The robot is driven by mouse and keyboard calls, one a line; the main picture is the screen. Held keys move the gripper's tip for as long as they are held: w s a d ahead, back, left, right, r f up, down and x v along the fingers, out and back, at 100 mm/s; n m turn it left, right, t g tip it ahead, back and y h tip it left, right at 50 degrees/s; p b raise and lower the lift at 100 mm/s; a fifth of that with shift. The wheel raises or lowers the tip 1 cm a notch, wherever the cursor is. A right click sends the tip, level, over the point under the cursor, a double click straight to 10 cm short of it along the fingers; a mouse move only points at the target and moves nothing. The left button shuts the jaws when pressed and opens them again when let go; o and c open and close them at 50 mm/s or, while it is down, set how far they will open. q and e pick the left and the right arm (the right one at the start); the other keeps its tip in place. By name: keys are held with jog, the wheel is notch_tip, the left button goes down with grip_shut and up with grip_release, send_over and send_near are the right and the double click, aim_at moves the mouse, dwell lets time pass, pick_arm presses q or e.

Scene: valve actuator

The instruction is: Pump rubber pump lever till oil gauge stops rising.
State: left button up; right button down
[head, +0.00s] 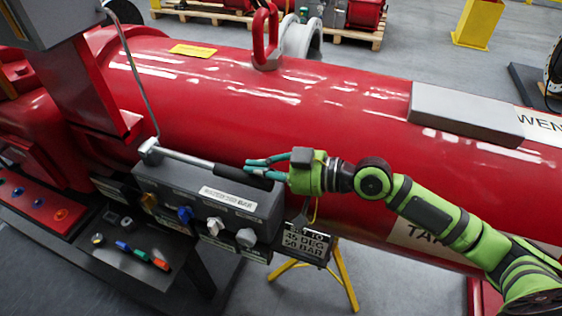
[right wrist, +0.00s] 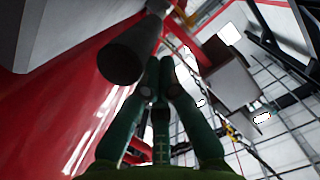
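The pump lever (head: 188,156) is a metal rod with a black rubber grip (head: 243,176), lying almost level above the grey pump block (head: 222,207). My right gripper (head: 247,165) is at the grip's free end, its teal fingers just above and behind the rubber. In the right wrist view the dark grip (right wrist: 122,60) is left of the fingertips (right wrist: 160,64). The tips are drawn close together with nothing visible between them; I cannot tell whether they touch the grip. No gauge face can be made out. My left gripper is not in view.
A large red cylinder (head: 330,108) fills the area behind the lever. The block has several knobs (head: 185,214) and a hanging sign (head: 305,240). A dark shelf (head: 125,257) with coloured items is at lower left. A yellow stand (head: 345,275) is below.

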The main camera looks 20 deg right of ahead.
jog(key=v, duration=1.1)
jog(key=shift+s, duration=0.15)
